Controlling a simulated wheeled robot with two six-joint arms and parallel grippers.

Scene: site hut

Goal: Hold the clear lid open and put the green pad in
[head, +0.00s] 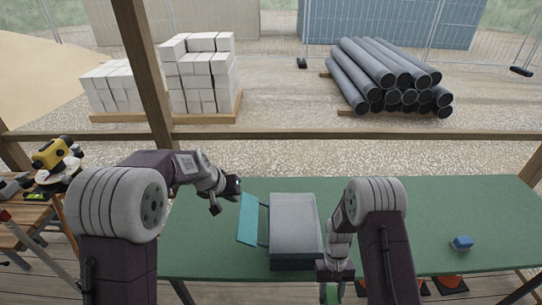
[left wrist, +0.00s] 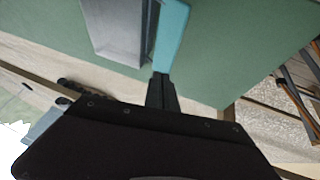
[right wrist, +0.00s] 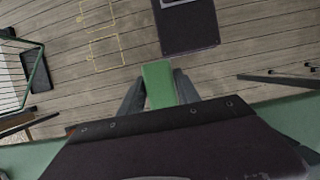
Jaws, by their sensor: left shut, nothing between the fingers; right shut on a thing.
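A grey box (head: 293,225) stands on the green table, also in the left wrist view (left wrist: 115,30). Its top looks smooth and grey, and I cannot tell the clear lid apart from it. A teal panel (head: 248,218) stands out tilted at the box's left side; it also shows in the left wrist view (left wrist: 171,35). My left gripper (head: 237,188) is shut and empty, close to the panel's upper end; contact is unclear. My right gripper (right wrist: 159,90) is shut on the green pad (right wrist: 158,75), held low in front of the box, where the pad (head: 330,293) shows partly.
The green table (head: 400,230) is mostly clear right of the box, with a small blue object (head: 462,243) near its right front. Orange cones (head: 450,282) stand below the table's edge. A wooden stand with a yellow instrument (head: 52,154) is at the left. A wooden post (head: 145,75) rises behind.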

